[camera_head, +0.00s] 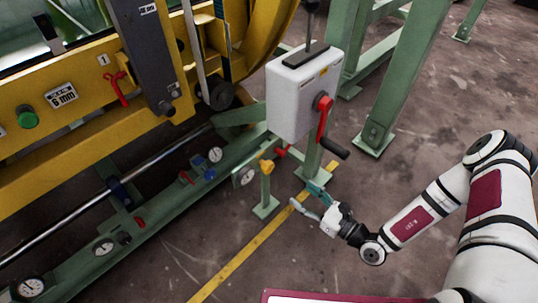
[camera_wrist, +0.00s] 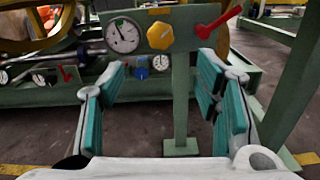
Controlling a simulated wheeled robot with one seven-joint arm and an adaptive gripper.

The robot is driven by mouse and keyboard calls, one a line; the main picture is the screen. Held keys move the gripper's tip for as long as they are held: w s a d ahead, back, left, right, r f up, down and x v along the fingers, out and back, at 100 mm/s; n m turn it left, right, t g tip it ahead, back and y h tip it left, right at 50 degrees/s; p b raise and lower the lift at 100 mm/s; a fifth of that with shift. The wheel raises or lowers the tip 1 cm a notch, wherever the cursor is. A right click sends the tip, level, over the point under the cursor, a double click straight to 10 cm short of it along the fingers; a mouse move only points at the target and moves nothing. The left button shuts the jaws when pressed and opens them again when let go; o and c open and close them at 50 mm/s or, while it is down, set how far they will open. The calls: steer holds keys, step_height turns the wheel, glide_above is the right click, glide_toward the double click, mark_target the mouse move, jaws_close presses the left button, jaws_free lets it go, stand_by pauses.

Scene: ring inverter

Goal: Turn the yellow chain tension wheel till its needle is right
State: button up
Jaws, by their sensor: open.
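The yellow wheel (camera_wrist: 160,36) is a lobed knob on the front of a small green panel on a green post. It also shows in the head view (camera_head: 266,166). A white round gauge (camera_wrist: 122,35) sits just left of it; its dark needle seems to point up and slightly left, and its markings are too small to read. My gripper (camera_head: 310,198) is right of and nearer than the panel. In the wrist view my gripper (camera_wrist: 160,92) is open and empty, its teal pads spread either side of the post, below the wheel and apart from it.
A red lever (camera_wrist: 218,22) is on the same panel, right of the wheel. Blue knobs and small gauges (camera_head: 215,155) line the green rail behind. A grey box with a red-and-black handle (camera_head: 323,115) stands above and beyond my gripper. The floor in front is clear.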

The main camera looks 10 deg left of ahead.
mark_target(271, 169)
steer(key=b+x, duration=0.4)
steer(key=x, duration=1)
steer(key=shift+d+b, duration=0.1)
steer(key=shift+b, duration=0.3)
steer(key=c, duration=1.1)
